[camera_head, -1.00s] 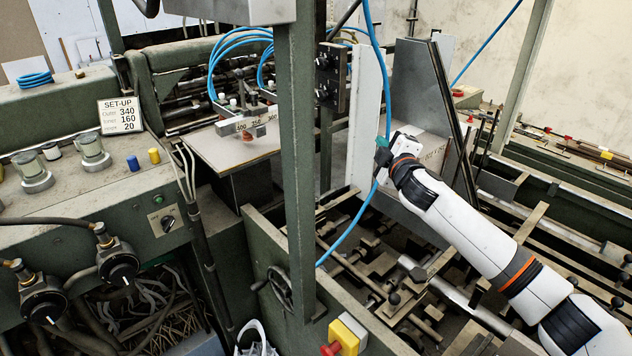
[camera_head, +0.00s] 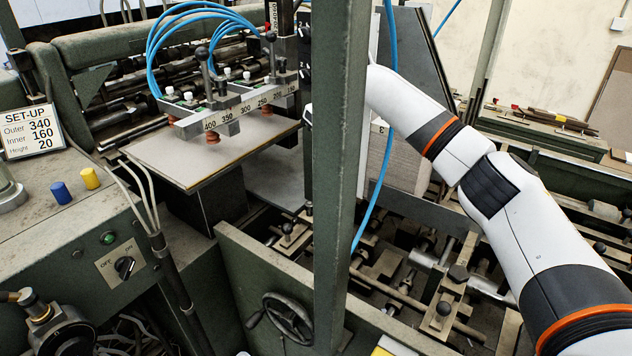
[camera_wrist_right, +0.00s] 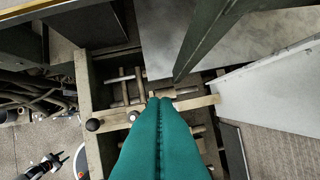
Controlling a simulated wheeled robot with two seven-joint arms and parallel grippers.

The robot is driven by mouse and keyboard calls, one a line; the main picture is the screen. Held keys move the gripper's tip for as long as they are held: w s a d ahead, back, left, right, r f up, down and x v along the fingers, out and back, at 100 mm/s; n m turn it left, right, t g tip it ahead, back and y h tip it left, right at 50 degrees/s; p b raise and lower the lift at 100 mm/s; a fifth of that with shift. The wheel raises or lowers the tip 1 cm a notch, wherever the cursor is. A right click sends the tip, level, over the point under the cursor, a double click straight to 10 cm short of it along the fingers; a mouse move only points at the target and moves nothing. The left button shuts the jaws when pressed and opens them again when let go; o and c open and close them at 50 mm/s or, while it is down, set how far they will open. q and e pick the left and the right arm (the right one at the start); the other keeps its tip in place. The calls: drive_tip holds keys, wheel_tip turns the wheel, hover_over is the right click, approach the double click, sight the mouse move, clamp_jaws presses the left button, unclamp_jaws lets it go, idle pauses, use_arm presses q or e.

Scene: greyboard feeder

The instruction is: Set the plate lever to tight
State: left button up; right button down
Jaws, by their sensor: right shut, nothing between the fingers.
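Several ball-knob levers show, and I cannot tell which is the plate lever. One black-knobbed lever (camera_head: 202,58) and another (camera_head: 271,40) stand on the numbered suction bar (camera_head: 232,108). A black knob (camera_head: 287,228) sits low in the machine bed behind the green front wall. In the right wrist view, a black knob (camera_wrist_right: 93,125) lies left of my right gripper (camera_wrist_right: 160,100). Its teal fingers are shut and empty, with their tips over a pale crossbar (camera_wrist_right: 185,103). In the head view the right hand is mostly hidden behind the green post. My left gripper does not show.
The green upright post (camera_head: 340,170) blocks the middle of the head view. A blue hose (camera_head: 372,205) hangs beside it. A flat board (camera_head: 205,150) lies under the suction bar. A handwheel (camera_head: 282,318) is on the front wall. A SET-UP card (camera_head: 32,128) stands left.

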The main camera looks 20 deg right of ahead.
drive_tip(key=shift+w+a+f+p, duration=0.15)
drive_tip(key=shift+f+p, duration=1)
drive_tip(key=shift+f, duration=1.35)
drive_tip(key=shift+w+a+f+p, duration=0.1)
drive_tip(key=shift+w+f+p, duration=0.15)
drive_tip(key=shift+f+p, duration=1.55)
drive_tip(key=shift+s+d+f+b, duration=0.2)
drive_tip(key=shift+f+b, duration=0.1)
drive_tip(key=shift+f, duration=0.1)
drive_tip(key=shift+s+d+f+b, duration=0.1)
drive_tip(key=shift+s+f+b, duration=0.15)
drive_tip(key=shift+f, duration=0.15)
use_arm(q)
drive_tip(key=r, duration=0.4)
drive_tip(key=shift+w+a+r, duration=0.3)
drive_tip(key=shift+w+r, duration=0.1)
use_arm(e)
drive_tip(key=shift+a+f, duration=0.1)
